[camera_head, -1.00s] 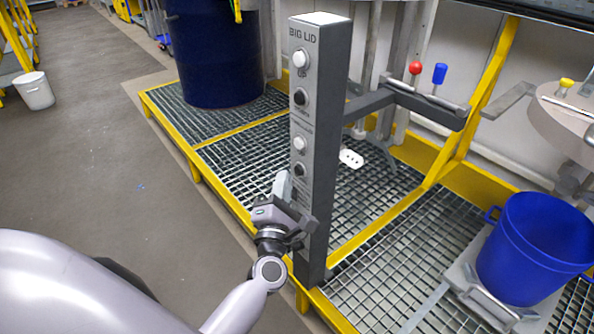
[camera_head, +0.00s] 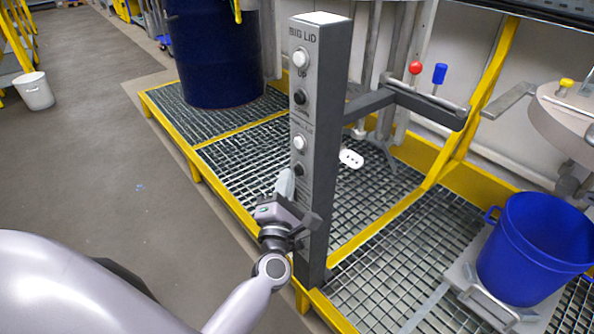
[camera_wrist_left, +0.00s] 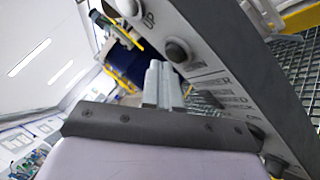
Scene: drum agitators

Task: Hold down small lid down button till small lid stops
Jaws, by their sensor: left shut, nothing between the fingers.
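A grey control post (camera_head: 318,150) has a column of white and black buttons. Its top label reads BIG LID. The lower pair is a white button (camera_head: 299,143) above a black small lid down button (camera_head: 298,170). My left gripper (camera_head: 285,183) is shut and empty. Its fingertips are at the post's button face, right beside the lower black button; I cannot tell whether they touch it. In the left wrist view the shut fingers (camera_wrist_left: 163,84) point along the post's face, near an upper black button (camera_wrist_left: 178,50). My right gripper is not in view.
A blue bucket (camera_head: 530,245) stands at the right, below a round metal plate (camera_head: 572,118) with a yellow knob. A dark blue drum (camera_head: 215,55) stands on the grating behind the post. Red and blue knobs sit on the post's side arm (camera_head: 425,105).

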